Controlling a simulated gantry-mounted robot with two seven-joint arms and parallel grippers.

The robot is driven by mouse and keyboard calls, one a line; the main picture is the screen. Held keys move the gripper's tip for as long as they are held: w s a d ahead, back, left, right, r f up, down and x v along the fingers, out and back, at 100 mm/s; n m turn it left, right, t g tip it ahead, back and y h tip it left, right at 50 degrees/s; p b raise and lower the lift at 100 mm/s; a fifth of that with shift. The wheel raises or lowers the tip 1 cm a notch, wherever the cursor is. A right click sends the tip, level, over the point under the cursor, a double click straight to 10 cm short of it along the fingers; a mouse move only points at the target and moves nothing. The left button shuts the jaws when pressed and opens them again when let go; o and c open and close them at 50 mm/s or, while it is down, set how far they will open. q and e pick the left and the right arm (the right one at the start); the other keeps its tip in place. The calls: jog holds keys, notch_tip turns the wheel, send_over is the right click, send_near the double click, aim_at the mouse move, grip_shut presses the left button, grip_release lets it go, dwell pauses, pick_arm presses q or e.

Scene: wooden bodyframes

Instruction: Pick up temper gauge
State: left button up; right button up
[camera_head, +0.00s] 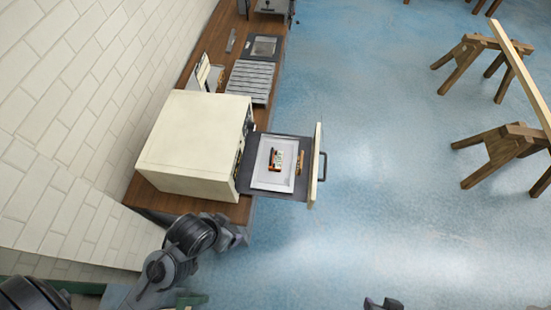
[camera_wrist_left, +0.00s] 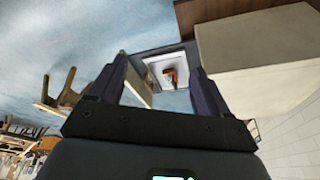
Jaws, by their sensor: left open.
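A small item with white, dark and orange parts (camera_head: 277,160), possibly the temper gauge, lies in a white tray (camera_head: 259,182) on a pulled-out dark drawer (camera_head: 246,178). A thin orange-brown piece (camera_head: 300,163) lies at the tray's right side. My left gripper (camera_head: 240,236) is below the drawer in the head view, apart from it. In the left wrist view my left gripper (camera_wrist_left: 162,75) is open and empty, with an orange-brown item (camera_wrist_left: 169,75) and the tray beyond its fingers. A dark part at the bottom edge looks like my right gripper (camera_head: 383,304); its jaws are unclear.
The cream cabinet (camera_head: 190,140) stands on a wooden bench (camera_head: 190,205) along a tiled wall. The drawer's upright front (camera_head: 316,165) with a dark handle juts over the floor. A slatted rack (camera_head: 250,80) lies behind the cabinet. Wooden trestles (camera_head: 500,150) stand right; the floor between is clear.

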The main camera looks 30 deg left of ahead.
pick_arm(q)
jog(key=c, duration=0.6)
jog(key=shift+c, duration=0.2)
